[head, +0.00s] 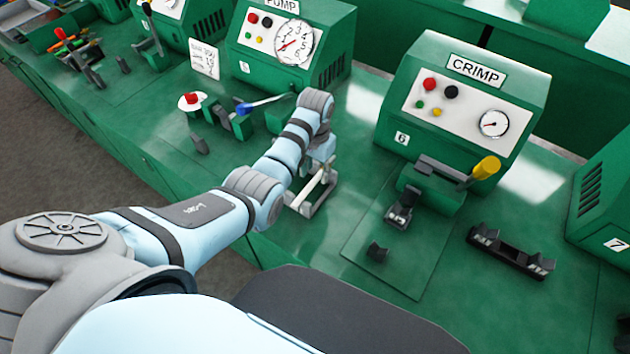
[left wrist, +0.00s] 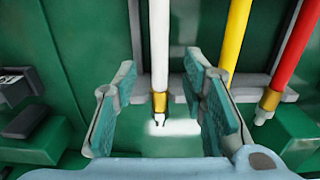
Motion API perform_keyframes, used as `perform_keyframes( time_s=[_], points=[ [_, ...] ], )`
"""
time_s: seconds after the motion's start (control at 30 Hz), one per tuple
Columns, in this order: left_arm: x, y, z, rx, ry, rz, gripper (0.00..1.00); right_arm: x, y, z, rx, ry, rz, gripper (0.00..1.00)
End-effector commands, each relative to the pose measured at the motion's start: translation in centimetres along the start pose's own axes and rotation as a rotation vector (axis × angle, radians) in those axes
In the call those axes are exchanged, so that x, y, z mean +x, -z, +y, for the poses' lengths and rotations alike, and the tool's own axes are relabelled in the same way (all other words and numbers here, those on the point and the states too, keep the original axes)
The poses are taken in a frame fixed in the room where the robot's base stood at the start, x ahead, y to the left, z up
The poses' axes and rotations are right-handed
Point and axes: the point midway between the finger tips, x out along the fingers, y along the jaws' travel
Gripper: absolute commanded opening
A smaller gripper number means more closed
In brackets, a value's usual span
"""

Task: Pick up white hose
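The white hose (left wrist: 159,45) runs down the middle of the left wrist view and ends in a brass-coloured fitting with a small metal tip. My left gripper (left wrist: 160,82) is open, with one teal-padded finger on each side of the hose. Gaps show between the hose and both fingers. In the head view my left gripper (head: 318,150) is over a small grey rack (head: 302,209) on the green bench, left of the crimp machine. My arm hides most of the rack there. My right gripper is not in view.
A yellow hose (left wrist: 236,40) and a red hose (left wrist: 297,60) are close on the right of the left wrist view. The crimp machine (head: 465,100) stands right of my gripper, with a yellow-knobbed lever (head: 485,168). A dark holder (head: 510,252) lies farther right.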

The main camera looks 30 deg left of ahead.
Motion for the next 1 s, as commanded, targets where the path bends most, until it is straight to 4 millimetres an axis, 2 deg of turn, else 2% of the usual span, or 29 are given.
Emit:
perform_keyframes(
  time_s=[0.03,0.1,0.33,0.57,0.6,1.0],
  points=[
    [1.4,0.0,0.0,0.0,-0.001,-0.004,0.38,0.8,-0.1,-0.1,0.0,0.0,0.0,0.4],
    [2.3,-0.1,0.0,0.0,0.0,-0.002,0.38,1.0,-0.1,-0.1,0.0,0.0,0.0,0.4],
    [2.5,0.0,0.0,0.0,0.0,0.0,0.38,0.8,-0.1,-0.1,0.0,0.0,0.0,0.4],
    [2.4,0.0,0.0,0.0,0.0,0.0,0.02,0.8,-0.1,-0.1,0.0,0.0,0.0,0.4],
    [2.4,0.0,0.0,0.0,0.0,0.0,0.0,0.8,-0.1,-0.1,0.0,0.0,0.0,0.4],
    [2.0,0.0,0.0,0.0,0.0,0.0,0.0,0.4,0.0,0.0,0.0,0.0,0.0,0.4]
  ],
)
